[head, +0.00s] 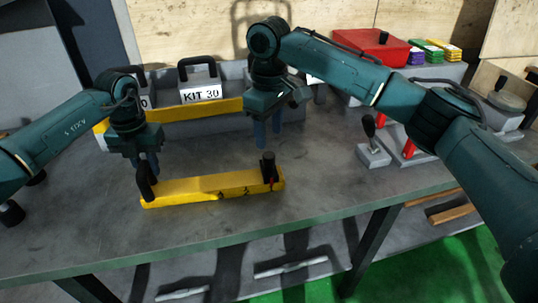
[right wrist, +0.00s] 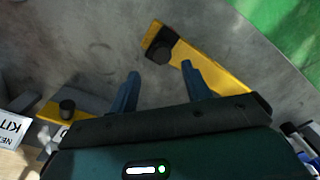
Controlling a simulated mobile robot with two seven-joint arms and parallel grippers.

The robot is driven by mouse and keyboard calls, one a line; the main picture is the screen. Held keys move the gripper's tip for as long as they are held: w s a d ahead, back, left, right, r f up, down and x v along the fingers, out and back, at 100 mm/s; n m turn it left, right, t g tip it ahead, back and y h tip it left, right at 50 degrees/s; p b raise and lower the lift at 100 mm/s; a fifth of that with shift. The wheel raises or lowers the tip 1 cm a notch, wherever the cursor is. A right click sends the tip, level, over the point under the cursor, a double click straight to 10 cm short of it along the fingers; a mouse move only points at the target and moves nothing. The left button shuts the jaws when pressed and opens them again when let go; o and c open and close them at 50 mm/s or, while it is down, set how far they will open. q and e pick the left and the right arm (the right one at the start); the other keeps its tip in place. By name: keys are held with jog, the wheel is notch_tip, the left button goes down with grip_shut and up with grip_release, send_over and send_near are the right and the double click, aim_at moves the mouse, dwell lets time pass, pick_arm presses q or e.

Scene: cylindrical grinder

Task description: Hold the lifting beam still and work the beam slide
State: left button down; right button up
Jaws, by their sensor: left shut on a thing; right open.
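The yellow lifting beam (head: 205,190) lies near the front of the grey table. A black upright handle (head: 145,183) stands at its left end. The beam slide, a black knob (head: 268,164) with a red mark at its base, is at the right end. My left gripper (head: 148,168) is shut on the black handle; its fingers partly hide it. My right gripper (head: 268,135) is open and empty, above and behind the slide knob. In the right wrist view the knob (right wrist: 160,50) and beam (right wrist: 212,66) show beyond the open fingers (right wrist: 161,82), apart from them.
A second yellow bar (head: 205,109) runs along the back in front of grey boxes, one labelled KIT 30 (head: 201,92). A red box (head: 366,50) stands at the back right. A grey lever block (head: 373,153) stands right of the beam. The table between is clear.

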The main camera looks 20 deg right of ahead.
aim_at(269, 153)
notch_tip(269, 153, down, 8)
jog(key=shift+r, duration=0.2)
jog(key=shift+c, duration=0.2)
jog(key=shift+d, duration=0.1)
grip_shut()
dwell(0.3)
